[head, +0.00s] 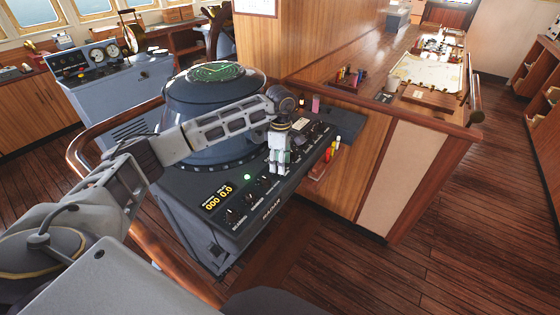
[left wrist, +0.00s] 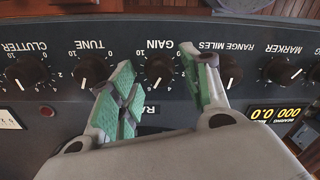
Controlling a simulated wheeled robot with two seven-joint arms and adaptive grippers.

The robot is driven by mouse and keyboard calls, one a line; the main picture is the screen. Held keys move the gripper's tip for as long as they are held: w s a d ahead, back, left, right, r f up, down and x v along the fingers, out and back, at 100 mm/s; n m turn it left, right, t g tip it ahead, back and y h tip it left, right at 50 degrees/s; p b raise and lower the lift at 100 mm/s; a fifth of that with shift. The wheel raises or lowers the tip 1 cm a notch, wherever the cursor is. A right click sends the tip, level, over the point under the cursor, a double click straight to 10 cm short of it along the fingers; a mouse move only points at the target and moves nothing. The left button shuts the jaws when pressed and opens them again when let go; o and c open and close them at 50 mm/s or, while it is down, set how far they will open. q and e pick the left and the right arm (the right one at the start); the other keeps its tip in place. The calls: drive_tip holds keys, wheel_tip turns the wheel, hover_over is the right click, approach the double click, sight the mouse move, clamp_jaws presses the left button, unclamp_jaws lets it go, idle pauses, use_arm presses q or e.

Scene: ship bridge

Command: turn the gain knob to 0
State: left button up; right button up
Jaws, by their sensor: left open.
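The gain knob (left wrist: 158,70) is a black round knob on the dark radar panel. Its GAIN label and 0 to 10 scale appear upside down in the left wrist view. My left gripper (left wrist: 158,62) is open, with one green-padded finger on each side of the knob; I cannot tell whether either finger touches it. In the head view my left gripper (head: 276,172) points down at the radar console's row of knobs and hides the gain knob. My right gripper is not in view.
The tune knob (left wrist: 90,71) and range miles knob (left wrist: 229,72) flank the gain knob closely. The radar console (head: 190,225) has a round scope (head: 214,72) behind the knobs. A wooden counter (head: 375,120) stands to the right, with open floor (head: 450,240) beyond.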

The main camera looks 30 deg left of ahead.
use_arm(q)
drive_tip(key=shift+f, duration=0.1)
drive_tip(key=shift+c, duration=0.5)
clamp_jaws()
